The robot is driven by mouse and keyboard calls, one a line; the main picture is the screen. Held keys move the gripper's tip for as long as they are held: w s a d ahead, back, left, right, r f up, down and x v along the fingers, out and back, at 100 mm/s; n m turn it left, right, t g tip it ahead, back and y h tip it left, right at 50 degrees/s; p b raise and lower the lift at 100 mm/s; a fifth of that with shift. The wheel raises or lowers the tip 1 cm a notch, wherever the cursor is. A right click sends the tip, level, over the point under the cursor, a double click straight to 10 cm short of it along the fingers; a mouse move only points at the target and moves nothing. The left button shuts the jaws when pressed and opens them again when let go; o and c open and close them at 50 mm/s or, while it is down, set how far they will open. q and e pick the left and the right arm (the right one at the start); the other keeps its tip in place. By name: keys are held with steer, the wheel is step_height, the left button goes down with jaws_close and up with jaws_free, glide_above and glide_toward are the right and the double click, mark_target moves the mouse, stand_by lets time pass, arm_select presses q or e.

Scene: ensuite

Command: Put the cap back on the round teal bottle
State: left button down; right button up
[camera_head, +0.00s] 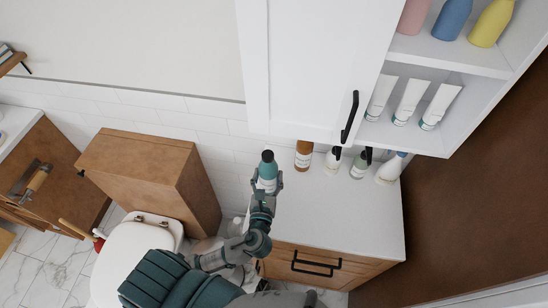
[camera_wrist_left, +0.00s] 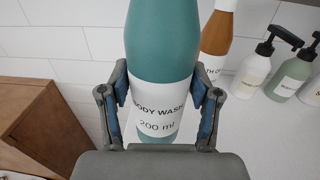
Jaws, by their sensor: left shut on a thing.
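The round teal bottle (camera_head: 267,168) has a white label reading "BODY WASH 200 ml" and is near the counter's left back edge. Its top looks darker in the head view, but I cannot tell if that is a cap. In the left wrist view the bottle (camera_wrist_left: 162,55) fills the middle, with its top out of frame. My left gripper (camera_head: 267,183) is shut on the bottle, with its fingers (camera_wrist_left: 163,98) on both sides of the label. I cannot tell if the bottle's base touches the counter. No separate cap is clearly visible. My right gripper is not in view.
The white counter (camera_head: 340,220) is mostly clear in front. An amber bottle (camera_head: 304,153) and several pump or spray bottles (camera_head: 361,165) stand along its back, right of the teal bottle. A white wall cabinet (camera_head: 322,65) overhangs them. A toilet (camera_head: 135,250) is at left.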

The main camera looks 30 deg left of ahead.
arm_select(q)
steer(key=shift+a, duration=0.1)
steer(key=x, duration=0.3)
steer(key=shift+w, duration=0.3)
steer(key=w+a+f, duration=0.1)
steer(key=w, duration=0.3)
steer(key=w+a+f, duration=0.1)
steer(key=w+f, duration=0.1)
steer(key=w, duration=0.2)
steer(key=w+a+f, duration=0.1)
steer(key=w+f, duration=0.1)
steer(key=w, duration=0.2)
steer(key=shift+a, duration=0.15)
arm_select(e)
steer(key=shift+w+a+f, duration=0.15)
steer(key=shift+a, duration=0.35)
arm_select(q)
steer(key=shift+c, duration=1.2)
jaws_free()
steer(key=shift+f, duration=0.1)
steer(key=shift+s, duration=0.1)
